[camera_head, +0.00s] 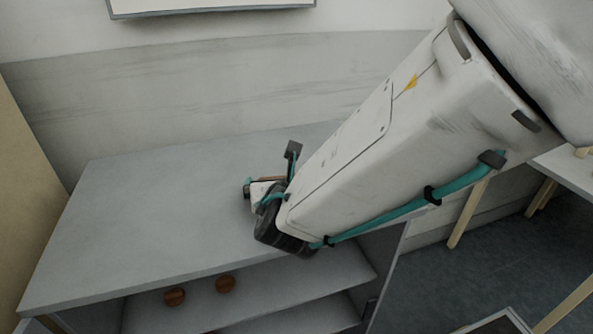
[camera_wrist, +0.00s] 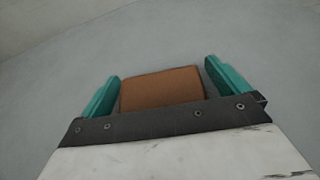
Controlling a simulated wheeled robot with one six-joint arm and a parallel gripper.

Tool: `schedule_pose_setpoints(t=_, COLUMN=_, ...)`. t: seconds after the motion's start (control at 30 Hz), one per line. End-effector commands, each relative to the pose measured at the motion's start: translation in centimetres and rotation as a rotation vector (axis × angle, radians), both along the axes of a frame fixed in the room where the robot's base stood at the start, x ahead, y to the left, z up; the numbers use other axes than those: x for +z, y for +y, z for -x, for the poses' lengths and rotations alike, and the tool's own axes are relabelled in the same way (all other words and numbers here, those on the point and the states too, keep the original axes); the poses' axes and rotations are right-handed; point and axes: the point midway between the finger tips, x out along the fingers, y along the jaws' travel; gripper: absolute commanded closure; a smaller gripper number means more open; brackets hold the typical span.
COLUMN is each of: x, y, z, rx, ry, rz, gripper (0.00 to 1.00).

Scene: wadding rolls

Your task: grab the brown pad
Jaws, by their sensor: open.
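The brown pad (camera_wrist: 162,88) lies on the grey surface in the wrist view, a flat piece with rounded corners. Its near edge is hidden behind the dark front plate of my gripper. My gripper (camera_wrist: 165,82) is open, with one teal finger on each side of the pad. A narrow gap shows between the pad and the right finger, and the left finger is very close to the pad. In the head view my gripper (camera_head: 262,187) is over the grey cabinet top (camera_head: 150,215), mostly hidden by my arm, and only a thin brown strip shows there.
Two brown round objects (camera_head: 175,297) sit on the shelf below the cabinet top. An open cabinet door (camera_head: 388,270) stands at the right of the shelves. A wall (camera_head: 200,95) rises behind the cabinet. The left part of the top is clear.

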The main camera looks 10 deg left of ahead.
Motion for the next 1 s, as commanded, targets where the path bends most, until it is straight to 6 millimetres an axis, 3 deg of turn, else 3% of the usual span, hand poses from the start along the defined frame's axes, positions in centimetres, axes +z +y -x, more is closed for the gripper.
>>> schedule_pose_setpoints(t=0.3, x=-0.2, y=0.3, z=-0.5, rx=0.001, ry=0.0, rz=0.0, gripper=0.03)
schedule_pose_setpoints(t=0.43, x=-0.2, y=0.2, z=-0.4, rx=0.001, ry=0.0, rz=0.0, gripper=0.39)
schedule_pose_setpoints(t=0.47, x=-0.2, y=0.2, z=-0.4, rx=0.001, ry=0.0, rz=0.0, gripper=0.42)
schedule_pose_setpoints(t=0.8, x=0.0, y=0.2, z=-0.5, rx=0.001, ry=0.0, rz=-0.002, gripper=0.42)
schedule_pose_setpoints(t=1.0, x=1.5, y=0.2, z=-0.5, rx=0.0, ry=-0.002, rz=-0.004, gripper=0.42)
